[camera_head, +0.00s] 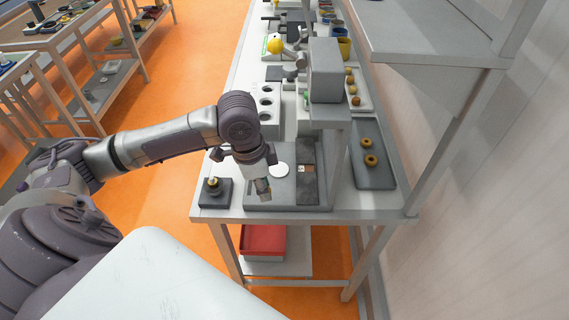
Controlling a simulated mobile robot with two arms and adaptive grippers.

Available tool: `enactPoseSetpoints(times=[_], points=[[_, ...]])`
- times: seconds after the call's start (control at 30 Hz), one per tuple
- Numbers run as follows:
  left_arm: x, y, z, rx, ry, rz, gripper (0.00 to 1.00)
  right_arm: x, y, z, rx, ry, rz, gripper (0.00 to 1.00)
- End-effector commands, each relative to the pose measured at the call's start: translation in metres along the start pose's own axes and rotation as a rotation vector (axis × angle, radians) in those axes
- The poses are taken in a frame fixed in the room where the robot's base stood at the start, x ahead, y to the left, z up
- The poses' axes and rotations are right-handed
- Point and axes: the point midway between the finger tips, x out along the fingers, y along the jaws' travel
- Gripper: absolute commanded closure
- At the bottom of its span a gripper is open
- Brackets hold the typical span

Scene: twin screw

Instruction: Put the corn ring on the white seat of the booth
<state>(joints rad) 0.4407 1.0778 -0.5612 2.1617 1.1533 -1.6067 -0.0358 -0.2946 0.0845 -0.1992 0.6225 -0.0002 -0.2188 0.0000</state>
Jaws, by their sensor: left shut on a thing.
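My left gripper (262,190) points down over the front left part of the grey booth base (315,198). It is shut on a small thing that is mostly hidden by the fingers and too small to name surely. The white seat (280,169), a flat round disc, shows just right of the gripper and looks bare. Two golden-brown rings, (369,160) and (366,142), lie on a dark grey tray (376,180) at the right; I cannot tell which kind they are. My right gripper is not in view.
A small dark block (215,193) with a yellowish-topped knob stands left of the base. The booth's grey upright and box (325,75) rise behind it. A shelf (430,40) overhangs on the right. A holed white block (267,100) stands farther back.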

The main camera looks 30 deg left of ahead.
Motion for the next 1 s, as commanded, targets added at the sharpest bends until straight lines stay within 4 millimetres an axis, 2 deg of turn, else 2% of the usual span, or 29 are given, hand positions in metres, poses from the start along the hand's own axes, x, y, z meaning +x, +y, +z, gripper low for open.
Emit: enactPoseSetpoints(times=[0.03,0.1,0.2,0.27,0.37,0.73,1.0], points=[[-0.021,-0.012,0.003,0.052,-0.001,-0.003,0.8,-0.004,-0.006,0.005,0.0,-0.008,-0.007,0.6],[-0.038,-0.019,0.005,0.118,0.0,0.012,0.8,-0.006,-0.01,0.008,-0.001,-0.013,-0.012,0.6],[-0.052,-0.025,0.006,0.172,0.002,0.025,0.8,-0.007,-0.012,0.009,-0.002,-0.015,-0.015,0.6],[-0.053,-0.029,0.004,0.185,0.003,0.03,0.8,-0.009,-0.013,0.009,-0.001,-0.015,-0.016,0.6],[-0.043,-0.042,-0.004,0.191,0.003,0.035,0.8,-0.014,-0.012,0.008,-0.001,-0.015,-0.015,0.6],[0.011,-0.106,-0.043,0.189,0.002,0.033,0.8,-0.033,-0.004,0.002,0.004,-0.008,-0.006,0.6],[0.031,-0.118,-0.048,0.191,-0.001,0.033,0.8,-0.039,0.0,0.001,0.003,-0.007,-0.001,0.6]])
